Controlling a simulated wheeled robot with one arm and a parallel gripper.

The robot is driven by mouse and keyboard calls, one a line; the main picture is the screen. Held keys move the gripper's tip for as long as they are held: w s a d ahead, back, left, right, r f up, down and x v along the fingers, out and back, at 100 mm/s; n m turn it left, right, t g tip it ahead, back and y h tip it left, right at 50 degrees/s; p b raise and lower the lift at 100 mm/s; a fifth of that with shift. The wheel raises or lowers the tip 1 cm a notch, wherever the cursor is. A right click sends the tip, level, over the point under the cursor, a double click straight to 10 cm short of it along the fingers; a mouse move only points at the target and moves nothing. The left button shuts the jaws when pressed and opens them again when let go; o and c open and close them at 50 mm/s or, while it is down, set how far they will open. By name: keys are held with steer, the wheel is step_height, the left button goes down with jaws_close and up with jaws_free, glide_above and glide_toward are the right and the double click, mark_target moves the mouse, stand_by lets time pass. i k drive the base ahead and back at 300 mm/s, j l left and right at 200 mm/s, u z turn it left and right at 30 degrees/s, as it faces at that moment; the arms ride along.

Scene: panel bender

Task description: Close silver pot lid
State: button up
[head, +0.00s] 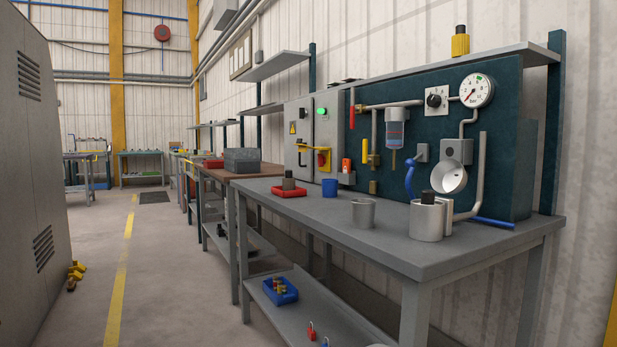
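A silver pot (426,222) stands upright on the grey workbench (385,246), towards its right end. Its round silver lid (451,179) stands open, tilted up above the right rear of the pot. A dark object (428,197) sticks up out of the pot's mouth; its lower part is hidden by the pot wall. The lid's hinge is too small to make out. My gripper is not in view.
A smaller grey cup (363,213), a blue cup (329,187) and a red tray (289,191) stand left of the pot. A blue bar (494,223) lies to its right. A teal panel (508,123) with gauge and pipes rises behind. The bench's front strip is clear.

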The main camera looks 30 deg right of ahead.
mark_target(449, 176)
steer(key=l+u, duration=0.25)
steer(key=l, duration=0.25)
steer(key=k+l+u, duration=0.2)
steer(key=l, duration=0.25)
steer(key=l+u, duration=0.25)
steer(key=l, duration=0.25)
steer(key=k+l+u, duration=0.2)
steer(key=l, duration=0.25)
steer(key=i, duration=0.05)
